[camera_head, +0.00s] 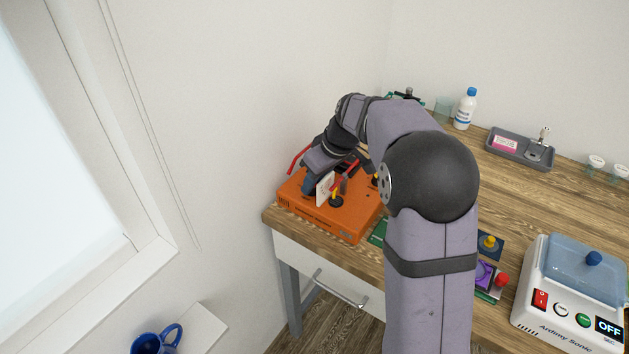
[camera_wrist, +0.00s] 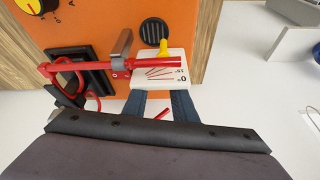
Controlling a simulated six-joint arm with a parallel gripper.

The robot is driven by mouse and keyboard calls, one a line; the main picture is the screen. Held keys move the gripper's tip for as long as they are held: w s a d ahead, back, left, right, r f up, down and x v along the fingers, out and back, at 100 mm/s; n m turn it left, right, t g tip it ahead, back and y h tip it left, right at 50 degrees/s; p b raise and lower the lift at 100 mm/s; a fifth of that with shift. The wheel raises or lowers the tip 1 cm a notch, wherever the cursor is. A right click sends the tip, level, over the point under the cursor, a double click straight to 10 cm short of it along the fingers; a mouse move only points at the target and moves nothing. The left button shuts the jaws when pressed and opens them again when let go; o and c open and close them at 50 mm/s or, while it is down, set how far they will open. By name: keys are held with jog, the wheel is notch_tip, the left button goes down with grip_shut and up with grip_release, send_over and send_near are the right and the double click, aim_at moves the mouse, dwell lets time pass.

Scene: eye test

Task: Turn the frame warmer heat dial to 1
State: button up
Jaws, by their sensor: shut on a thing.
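The orange frame warmer (camera_head: 318,221) sits on the near left corner of the wooden bench. In the wrist view its orange top (camera_wrist: 195,28) carries a yellow, red and black dial (camera_wrist: 36,7) at the upper left, partly cut off. My gripper (camera_wrist: 162,101) is over the warmer, with its blue fingers below a white marked plate (camera_wrist: 159,76). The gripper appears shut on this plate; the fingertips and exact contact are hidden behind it. In the head view the plate (camera_head: 325,188) stands beside the fingers (camera_head: 308,184). The dial's setting cannot be read.
A red rod (camera_wrist: 150,63) crosses the plate, near a black fitting (camera_wrist: 88,62) and a grey metal tab (camera_wrist: 122,45). A white ultrasonic cleaner (camera_head: 565,318) and grey tray (camera_head: 537,157) lie to the right.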

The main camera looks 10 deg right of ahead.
jog(key=shift+m, duration=0.3)
jog(key=m, duration=0.1)
jog(key=m+h+p, duration=0.1)
jog(key=m, duration=0.1)
jog(key=m+t+h+p, duration=0.1)
jog(key=m, duration=0.1)
jog(key=shift+s+a+r, duration=0.1)
jog(key=shift+s+a, duration=0.05)
jog(key=shift+a, duration=0.15)
jog(key=m+h, duration=0.1)
jog(key=m, duration=0.2)
jog(key=shift+a, duration=0.1)
jog(key=shift+m+h+b, duration=0.4)
jog(key=shift+m+h, duration=0.2)
jog(key=shift+m, duration=0.7)
jog(key=o, duration=1)
jog(key=shift+o, duration=0.2)
